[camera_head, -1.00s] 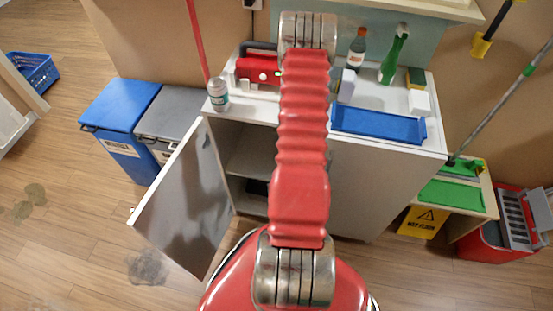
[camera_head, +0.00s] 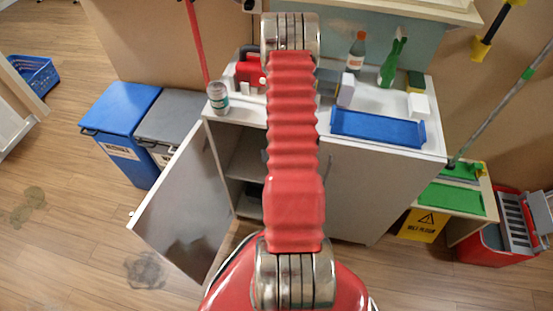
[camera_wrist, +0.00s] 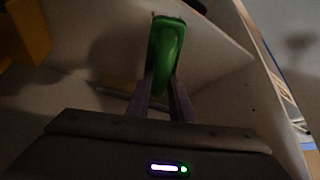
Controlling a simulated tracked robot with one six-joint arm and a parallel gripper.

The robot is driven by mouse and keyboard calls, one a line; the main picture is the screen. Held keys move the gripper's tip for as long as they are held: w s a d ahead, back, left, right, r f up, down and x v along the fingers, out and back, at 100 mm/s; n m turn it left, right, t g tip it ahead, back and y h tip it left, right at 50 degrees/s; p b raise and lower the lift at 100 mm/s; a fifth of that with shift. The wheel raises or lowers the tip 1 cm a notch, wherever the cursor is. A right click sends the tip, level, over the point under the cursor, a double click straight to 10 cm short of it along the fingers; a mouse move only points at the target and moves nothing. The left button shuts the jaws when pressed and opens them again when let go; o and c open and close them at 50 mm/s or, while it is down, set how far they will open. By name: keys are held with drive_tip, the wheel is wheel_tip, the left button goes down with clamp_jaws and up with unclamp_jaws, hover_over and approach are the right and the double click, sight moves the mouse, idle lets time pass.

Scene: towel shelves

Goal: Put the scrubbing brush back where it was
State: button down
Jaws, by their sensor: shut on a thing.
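The scrubbing brush (camera_wrist: 166,50) shows as a green, rounded, elongated thing in the wrist view. My gripper (camera_wrist: 160,98) is shut on its near end, and the brush points away from me. Bristles cannot be made out. The surroundings in the wrist view are dim, with pale panels beside and beyond the brush; whether the brush touches one cannot be told. In the head view my red arm hides the gripper and the brush. The white cabinet (camera_head: 370,190) stands ahead, with its left door (camera_head: 185,205) open and shelves inside.
On the cabinet top are a blue tray (camera_head: 378,127), a green spray bottle (camera_head: 391,65), an orange-capped bottle (camera_head: 356,52) and a can (camera_head: 217,97). Blue (camera_head: 122,115) and grey bins stand left. A yellow thing (camera_wrist: 25,30) shows in the wrist view.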

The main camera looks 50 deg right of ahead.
drive_tip(key=shift+w+d, duration=0.1)
drive_tip(key=shift+w+d, duration=0.25)
drive_tip(key=shift+f, duration=1.75)
drive_tip(key=shift+f, duration=0.1)
drive_tip(key=c, duration=1.6)
unclamp_jaws()
drive_tip(key=shift+o, duration=0.2)
